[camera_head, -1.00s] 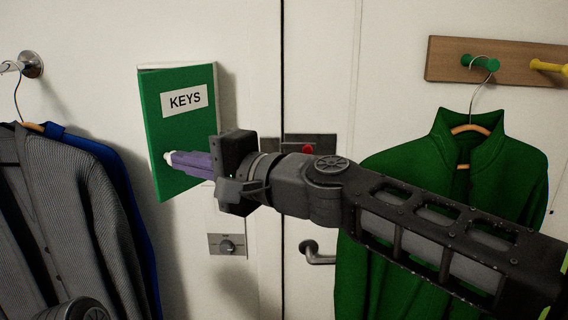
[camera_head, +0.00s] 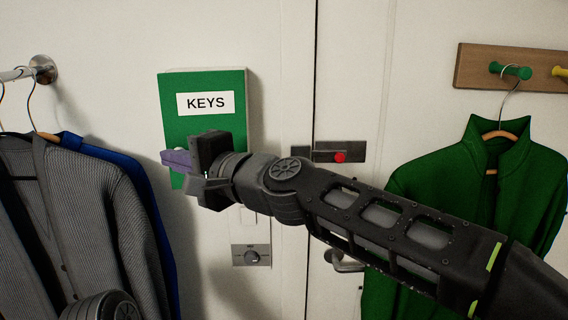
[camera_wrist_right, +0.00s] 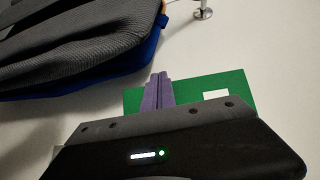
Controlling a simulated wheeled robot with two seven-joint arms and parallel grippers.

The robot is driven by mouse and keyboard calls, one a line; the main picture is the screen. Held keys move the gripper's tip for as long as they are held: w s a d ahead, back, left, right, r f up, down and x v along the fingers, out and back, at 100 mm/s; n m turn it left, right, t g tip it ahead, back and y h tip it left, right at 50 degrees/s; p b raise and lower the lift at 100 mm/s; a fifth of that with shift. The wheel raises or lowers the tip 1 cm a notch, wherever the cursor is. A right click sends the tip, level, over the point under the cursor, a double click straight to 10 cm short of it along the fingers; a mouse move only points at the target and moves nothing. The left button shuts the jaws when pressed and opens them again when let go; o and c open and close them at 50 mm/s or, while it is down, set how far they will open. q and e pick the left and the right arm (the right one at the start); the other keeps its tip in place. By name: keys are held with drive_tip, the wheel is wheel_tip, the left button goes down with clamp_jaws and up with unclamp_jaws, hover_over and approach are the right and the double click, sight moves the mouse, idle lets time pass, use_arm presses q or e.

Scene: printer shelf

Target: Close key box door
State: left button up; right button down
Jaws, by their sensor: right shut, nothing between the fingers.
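The green key box door (camera_head: 204,124) with a white KEYS label hangs on the wall in the head view. It looks nearly flat against the box, whose white top edge shows behind it; I cannot tell whether any gap is left. My right gripper (camera_head: 176,160) is shut and empty, its purple fingers in front of the lower left part of the door. The right wrist view also shows the purple fingers (camera_wrist_right: 157,92) side by side over the green door (camera_wrist_right: 205,84). Whether they touch the door is unclear. My left gripper is not in view.
A grey cardigan (camera_head: 75,190) and a blue garment (camera_head: 140,195) hang at the left. A green jacket (camera_head: 480,190) hangs from a wooden peg rail (camera_head: 475,68) at the right. A dial plate (camera_head: 251,255) sits below the box.

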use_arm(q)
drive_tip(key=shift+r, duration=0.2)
use_arm(e)
drive_tip(key=shift+w+a, duration=0.45)
drive_tip(key=shift+w, duration=0.2)
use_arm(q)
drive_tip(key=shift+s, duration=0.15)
use_arm(e)
drive_tip(key=shift+s, duration=0.1)
